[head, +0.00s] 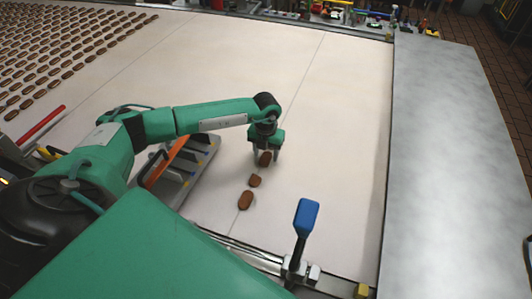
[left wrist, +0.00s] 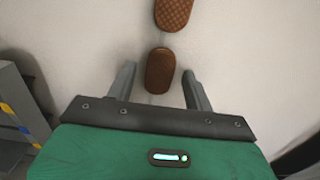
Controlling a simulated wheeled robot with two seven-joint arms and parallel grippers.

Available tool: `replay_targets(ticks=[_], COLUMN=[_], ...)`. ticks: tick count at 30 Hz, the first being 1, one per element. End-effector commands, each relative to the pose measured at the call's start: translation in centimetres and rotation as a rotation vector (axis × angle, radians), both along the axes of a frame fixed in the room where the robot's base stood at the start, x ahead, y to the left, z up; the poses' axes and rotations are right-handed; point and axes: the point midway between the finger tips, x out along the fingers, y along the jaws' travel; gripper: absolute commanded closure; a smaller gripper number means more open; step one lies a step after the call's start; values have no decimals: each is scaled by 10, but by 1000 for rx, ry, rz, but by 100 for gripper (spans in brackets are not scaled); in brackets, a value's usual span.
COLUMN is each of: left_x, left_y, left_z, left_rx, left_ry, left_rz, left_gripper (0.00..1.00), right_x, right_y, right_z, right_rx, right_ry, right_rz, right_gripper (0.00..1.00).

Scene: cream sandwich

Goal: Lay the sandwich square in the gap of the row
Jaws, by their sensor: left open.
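My left gripper (head: 264,156) is open over the pale belt, its fingers pointing down. A brown, rounded sandwich (head: 264,160) lies between its fingers. In the left wrist view this sandwich (left wrist: 160,72) looks smooth and dark, with a clear gap to the finger on each side. A second sandwich (left wrist: 173,13) with a waffle pattern lies just beyond it, cut by the top edge. In the head view, two more brown sandwiches, a middle one (head: 255,181) and a near one (head: 245,201), lie in a slanting line nearer to me. My right gripper is not in view.
Many sandwiches (head: 60,50) lie in rows on the belt at the far left. A grey tray-like fixture (head: 200,165) with an orange bar stands left of the gripper. A blue-handled lever (head: 306,217) rises at the near edge. The belt (head: 330,130) to the right is clear.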

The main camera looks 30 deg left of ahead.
Motion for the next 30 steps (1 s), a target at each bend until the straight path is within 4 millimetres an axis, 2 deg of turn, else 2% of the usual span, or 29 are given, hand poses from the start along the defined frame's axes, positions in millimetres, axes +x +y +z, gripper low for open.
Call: replay_targets(ticks=[6,15,21,30], left_x=[2,1,1,1], left_y=[1,1,1,0], left_z=[40,99,115,116], left_rx=[0,0,0,1], left_ry=[-8,-6,-4,-3], left_rz=[-1,1,0,0], left_gripper=[48,48,48,48], right_x=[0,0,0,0], right_y=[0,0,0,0], right_z=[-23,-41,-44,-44], right_rx=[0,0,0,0], right_ry=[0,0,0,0], right_rz=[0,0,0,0], right_gripper=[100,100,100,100])
